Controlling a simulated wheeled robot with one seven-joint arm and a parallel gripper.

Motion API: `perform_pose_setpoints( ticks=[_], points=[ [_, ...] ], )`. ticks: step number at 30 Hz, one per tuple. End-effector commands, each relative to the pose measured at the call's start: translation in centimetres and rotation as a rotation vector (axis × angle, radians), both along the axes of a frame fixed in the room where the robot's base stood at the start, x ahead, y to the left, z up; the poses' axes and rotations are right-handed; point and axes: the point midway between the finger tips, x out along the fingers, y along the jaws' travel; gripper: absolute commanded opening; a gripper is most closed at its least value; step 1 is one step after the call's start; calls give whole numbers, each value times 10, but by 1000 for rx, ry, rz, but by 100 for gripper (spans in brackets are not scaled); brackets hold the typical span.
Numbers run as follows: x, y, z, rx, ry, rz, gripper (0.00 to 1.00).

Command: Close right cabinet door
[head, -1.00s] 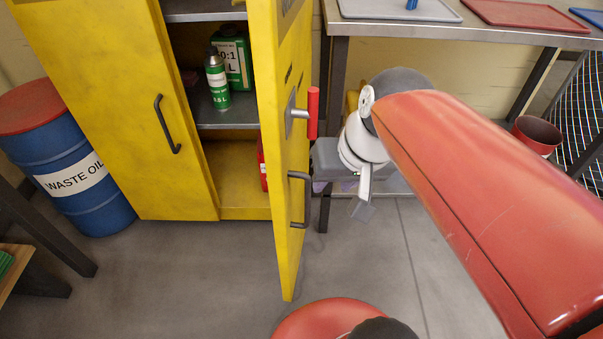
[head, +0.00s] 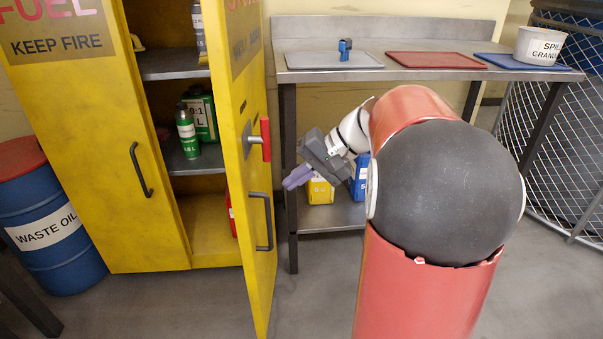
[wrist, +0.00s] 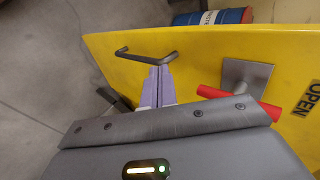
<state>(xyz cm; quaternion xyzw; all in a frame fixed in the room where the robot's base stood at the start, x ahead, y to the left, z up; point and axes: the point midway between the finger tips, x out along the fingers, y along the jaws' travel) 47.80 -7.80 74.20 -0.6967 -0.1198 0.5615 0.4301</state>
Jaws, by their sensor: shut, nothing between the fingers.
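The right cabinet door (head: 235,120) is yellow and stands open, swung out toward me. Its outer face carries a red-handled latch (head: 265,139) and a dark pull handle (head: 263,222). My gripper (head: 290,181) is to the right of the door in the head view, its purple fingers together and pointing left toward the door face. In the wrist view the gripper (wrist: 157,80) shows in front of the door (wrist: 215,55), with the dark pull handle (wrist: 143,53) just past the fingertips and the red latch handle (wrist: 240,104) to the right. I cannot tell whether the fingertips touch the door.
The left cabinet door (head: 90,150) is shut. Green containers (head: 187,132) stand on a shelf inside. A blue waste oil drum (head: 45,225) is at the left. A metal table (head: 400,72) with trays stands behind my arm. The floor before the cabinet looks clear.

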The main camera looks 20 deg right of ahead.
Motion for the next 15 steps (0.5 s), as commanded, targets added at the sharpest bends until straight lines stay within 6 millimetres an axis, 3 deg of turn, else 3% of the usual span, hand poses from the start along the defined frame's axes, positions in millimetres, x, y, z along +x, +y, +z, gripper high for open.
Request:
perform_pose_setpoints(
  ticks=[7,15],
  points=[
    [17,36,-36,0,2,4,0],
    [33,64,-33,-1,1,2,0]
  ],
)
